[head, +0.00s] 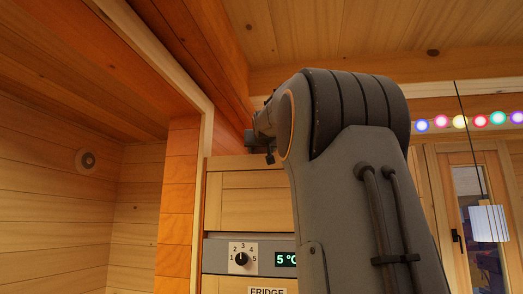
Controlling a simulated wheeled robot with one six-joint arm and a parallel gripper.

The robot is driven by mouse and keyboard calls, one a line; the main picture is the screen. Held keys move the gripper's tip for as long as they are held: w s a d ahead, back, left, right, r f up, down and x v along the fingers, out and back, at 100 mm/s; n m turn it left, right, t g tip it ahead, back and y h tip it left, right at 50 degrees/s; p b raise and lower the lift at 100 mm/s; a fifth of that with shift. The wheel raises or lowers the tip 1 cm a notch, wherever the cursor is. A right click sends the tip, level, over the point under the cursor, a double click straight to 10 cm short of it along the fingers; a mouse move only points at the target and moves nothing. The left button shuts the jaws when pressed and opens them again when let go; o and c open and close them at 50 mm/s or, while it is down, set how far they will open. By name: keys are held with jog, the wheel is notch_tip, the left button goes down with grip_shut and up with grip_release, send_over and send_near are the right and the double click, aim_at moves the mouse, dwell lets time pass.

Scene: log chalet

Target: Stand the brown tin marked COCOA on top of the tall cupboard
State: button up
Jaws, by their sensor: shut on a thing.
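The tall cupboard (238,190) has a pale wood front and stands just left of centre in the head view. Its top edge shows a little below my wrist; the top surface itself cannot be seen from this low angle. My large grey arm covers the cupboard's right part. My dark wrist sticks out to the left of the arm, at about the height of the cupboard top or a little above it. My gripper's fingers are hidden behind the wrist and arm. The brown COCOA tin is not visible.
A grey panel (221,256) with a dial and a "5 °C" display crosses the cupboard front, above a FRIDGE label (267,291). A wooden post (177,210) stands close on the left, under a sloping beam (200,55). Coloured lights (460,122) and a hanging lamp (489,223) are at right.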

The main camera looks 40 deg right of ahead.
jog(key=shift+f, duration=0.15)
jog(key=o, duration=1.2)
jog(key=shift+c, duration=0.2)
jog(key=shift+s+a, duration=0.1)
jog(key=shift+s, duration=0.1)
jog(key=b+v, duration=0.5)
jog(key=v, duration=0.6)
jog(key=shift+s+a+b, duration=0.2)
jog(key=shift+b, duration=0.2)
